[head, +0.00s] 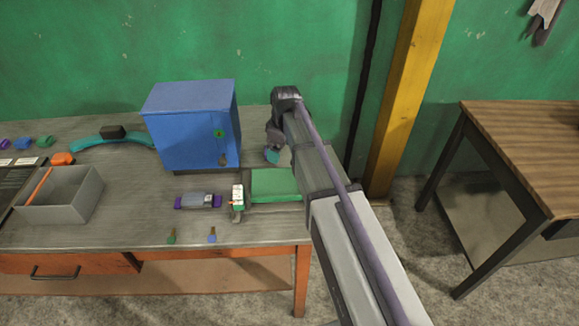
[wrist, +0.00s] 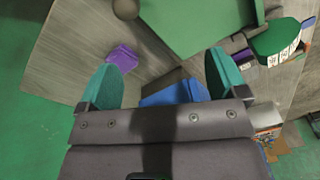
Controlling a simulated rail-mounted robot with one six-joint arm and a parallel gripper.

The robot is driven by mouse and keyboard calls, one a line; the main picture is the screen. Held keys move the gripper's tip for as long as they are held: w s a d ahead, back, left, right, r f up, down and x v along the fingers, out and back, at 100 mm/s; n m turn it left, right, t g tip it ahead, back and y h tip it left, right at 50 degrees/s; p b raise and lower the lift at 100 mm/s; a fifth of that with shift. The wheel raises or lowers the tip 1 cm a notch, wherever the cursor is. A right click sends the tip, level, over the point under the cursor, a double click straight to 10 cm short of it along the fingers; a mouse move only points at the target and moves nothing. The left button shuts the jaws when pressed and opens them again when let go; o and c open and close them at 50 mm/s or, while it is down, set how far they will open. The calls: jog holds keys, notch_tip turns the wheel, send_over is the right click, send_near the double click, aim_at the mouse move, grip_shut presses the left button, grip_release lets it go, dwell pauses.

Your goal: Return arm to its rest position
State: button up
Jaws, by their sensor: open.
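My arm reaches in from the lower right of the head view, and my gripper (head: 271,153) is over the workbench (head: 140,218), right of the blue cabinet (head: 198,130) and behind the green panel (head: 275,186). In the wrist view my gripper (wrist: 163,80) shows two teal fingers spread wide apart with nothing held between them. A purple piece (wrist: 122,56) and a blue surface (wrist: 172,94) appear beyond the fingers. In the head view the fingertips are small and partly hidden by my wrist.
A grey bin (head: 85,198) with an orange stick stands at left. A yellow post (head: 405,100) rises right of my arm; a wooden table (head: 530,140) stands farther right.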

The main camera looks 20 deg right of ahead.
jog(key=s+m+h, duration=0.1)
jog(key=s+m, duration=0.8)
jog(key=s, duration=1.2)
jog(key=shift+s+a+m, duration=0.25)
jog(key=shift+a+m, duration=0.1)
jog(key=shift+m, duration=0.05)
